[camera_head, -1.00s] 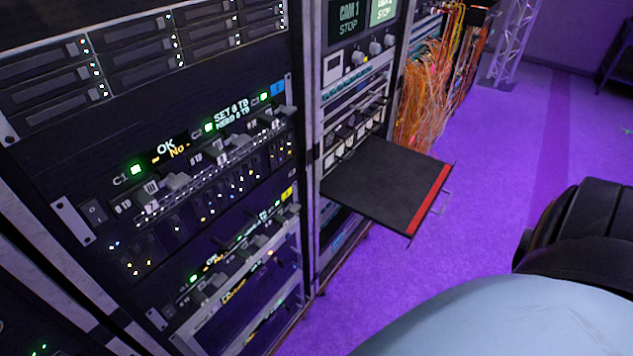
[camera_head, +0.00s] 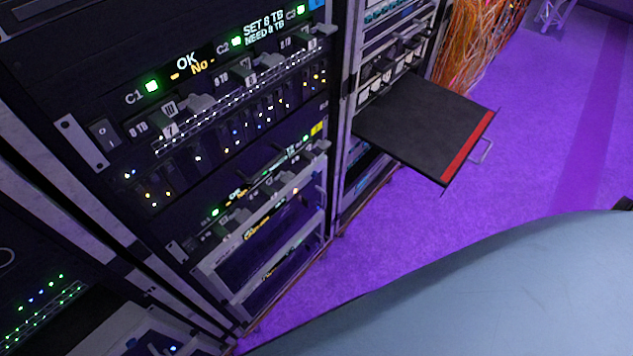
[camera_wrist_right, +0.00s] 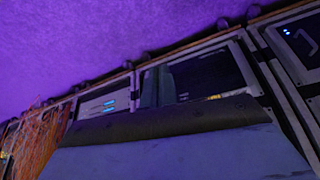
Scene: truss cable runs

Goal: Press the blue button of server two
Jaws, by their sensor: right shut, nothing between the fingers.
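I cannot make out a blue button. My right gripper (camera_wrist_right: 168,116) appears as a dark edge with a grey-blue body low in the right wrist view; it is shut and empty, apart from the racks. My left gripper is out of view.
A black shelf (camera_head: 425,125) with a red front edge and handle juts out from the neighbouring rack. Orange cables (camera_head: 480,45) hang beyond it. My pale arm covers the lower right. Purple floor (camera_head: 400,225) lies open between the racks and me.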

